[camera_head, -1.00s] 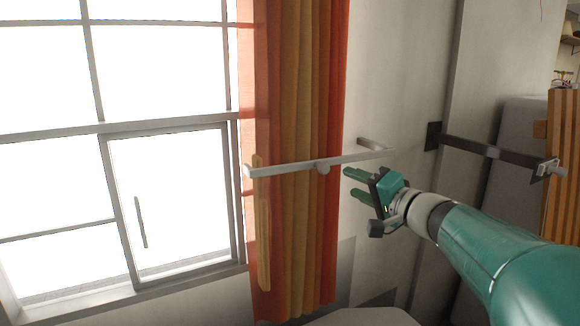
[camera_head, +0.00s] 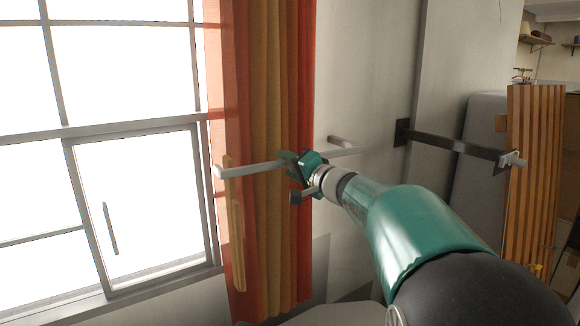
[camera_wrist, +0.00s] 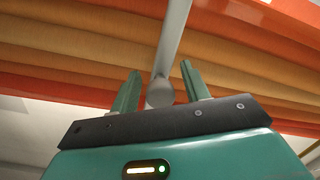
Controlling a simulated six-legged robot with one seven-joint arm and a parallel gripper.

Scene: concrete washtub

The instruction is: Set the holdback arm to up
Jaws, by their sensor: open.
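The holdback arm is a light grey bar (camera_head: 250,170) lying roughly level across the orange and tan curtain (camera_head: 270,90). Its right end meets a short grey piece at the wall. In the wrist view the bar (camera_wrist: 175,35) runs up the picture, with a round grey knob (camera_wrist: 160,92) at its lower end. My gripper (camera_head: 288,158) is at the bar and hides its middle. In the wrist view my gripper (camera_wrist: 161,68) is open, with one green finger on each side of the knob. I cannot tell whether either finger touches it.
A bright window (camera_head: 130,190) with grey frames is at the left. A dark bracket (camera_head: 450,143) sticks out from the wall at the right. Beyond it stand a slatted wooden panel (camera_head: 533,170) and a grey rounded block (camera_head: 482,150).

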